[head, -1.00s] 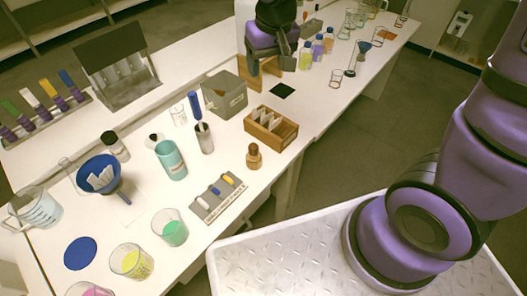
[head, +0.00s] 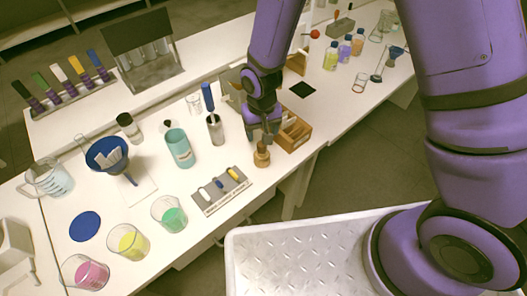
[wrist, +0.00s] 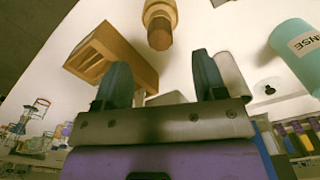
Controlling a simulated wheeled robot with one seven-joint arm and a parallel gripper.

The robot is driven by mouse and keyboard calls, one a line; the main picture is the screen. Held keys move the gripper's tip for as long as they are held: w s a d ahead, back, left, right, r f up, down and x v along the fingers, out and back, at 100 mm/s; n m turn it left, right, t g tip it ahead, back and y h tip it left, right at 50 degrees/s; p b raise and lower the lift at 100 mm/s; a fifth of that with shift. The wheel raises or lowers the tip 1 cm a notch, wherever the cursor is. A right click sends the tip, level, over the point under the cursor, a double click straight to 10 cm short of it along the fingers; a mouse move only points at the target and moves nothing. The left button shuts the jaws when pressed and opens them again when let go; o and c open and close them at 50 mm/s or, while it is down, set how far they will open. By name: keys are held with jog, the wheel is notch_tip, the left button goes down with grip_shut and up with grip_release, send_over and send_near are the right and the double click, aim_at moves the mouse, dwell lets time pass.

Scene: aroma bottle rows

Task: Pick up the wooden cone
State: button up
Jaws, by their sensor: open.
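The wooden cone (head: 262,155) is a small tan-brown turned piece with a narrower top, standing upright near the table's front edge. In the wrist view the cone (wrist: 160,24) shows at the top, beyond the fingertips and between their lines. My gripper (head: 262,137) is just above and behind the cone in the head view, partly covering the wooden box. In the wrist view my gripper (wrist: 161,72) has its two dark fingers apart, with nothing held between them. Whether a finger touches the cone cannot be told, but a gap shows in the wrist view.
A wooden box (head: 297,136) stands close to the right of the cone. A grey tray (head: 220,191) with small coloured pieces lies in front.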

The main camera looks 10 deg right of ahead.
aim_at(262, 148)
jog(key=shift+f, duration=4.25)
jog(key=c, duration=1)
jog(key=shift+r, duration=0.15)
